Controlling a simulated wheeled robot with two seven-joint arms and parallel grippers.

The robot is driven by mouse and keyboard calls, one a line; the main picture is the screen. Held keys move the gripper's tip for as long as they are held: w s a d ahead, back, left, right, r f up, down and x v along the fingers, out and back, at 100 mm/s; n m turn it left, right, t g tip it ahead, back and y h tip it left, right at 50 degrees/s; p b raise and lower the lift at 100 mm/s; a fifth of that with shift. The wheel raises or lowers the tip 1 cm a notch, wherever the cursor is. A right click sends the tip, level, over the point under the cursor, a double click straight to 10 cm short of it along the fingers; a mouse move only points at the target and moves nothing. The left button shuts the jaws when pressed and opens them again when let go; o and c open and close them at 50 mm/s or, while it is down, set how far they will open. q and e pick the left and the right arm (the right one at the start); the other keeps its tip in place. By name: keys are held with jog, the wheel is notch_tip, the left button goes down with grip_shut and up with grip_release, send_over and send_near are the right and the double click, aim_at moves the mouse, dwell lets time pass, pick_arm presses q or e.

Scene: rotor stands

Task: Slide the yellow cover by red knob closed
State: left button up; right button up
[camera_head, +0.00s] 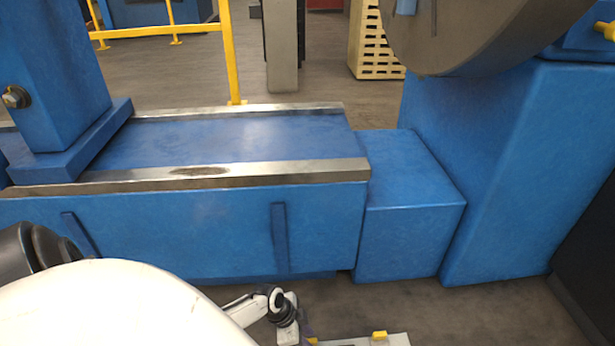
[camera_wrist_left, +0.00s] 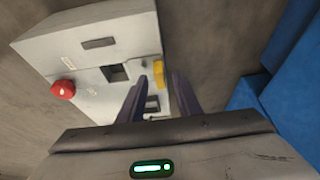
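In the left wrist view a light grey control box has a red knob (camera_wrist_left: 63,89) on its left side and a small upright yellow cover (camera_wrist_left: 158,73) near its right side. Its face also has a square dark opening (camera_wrist_left: 116,73). My left gripper (camera_wrist_left: 159,77) is open, its two dark purple fingers apart, with the yellow cover showing between the fingertips; I cannot tell whether they touch it. In the head view my left gripper (camera_head: 306,336) is mostly cut off at the bottom edge, beside the box's yellow piece (camera_head: 379,335). My right gripper is out of view.
A large blue machine bed (camera_head: 180,225) with metal rails (camera_head: 250,172) stands behind the box in the head view. A blue block (camera_head: 410,235) and a big blue stand (camera_head: 510,160) are to the right. Bare floor (camera_head: 430,312) lies in front.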

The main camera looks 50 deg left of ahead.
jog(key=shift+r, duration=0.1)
pick_arm(q)
grip_shut()
jog(key=shift+s+d+r+p, duration=0.15)
jog(key=shift+s+d+p, duration=0.65)
jog(key=shift+d, duration=0.15)
jog(key=shift+s+d+p, duration=0.65)
jog(key=shift+s+d, duration=0.3)
jog(key=shift+d, duration=0.3)
jog(key=shift+s+d+f, duration=0.25)
jog(key=shift+s+d, duration=0.05)
jog(key=shift+d, duration=0.15)
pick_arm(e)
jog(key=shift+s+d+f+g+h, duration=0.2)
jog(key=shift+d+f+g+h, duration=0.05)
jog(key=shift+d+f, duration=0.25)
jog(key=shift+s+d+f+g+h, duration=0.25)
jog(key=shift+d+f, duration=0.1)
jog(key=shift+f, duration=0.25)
pick_arm(q)
grip_release()
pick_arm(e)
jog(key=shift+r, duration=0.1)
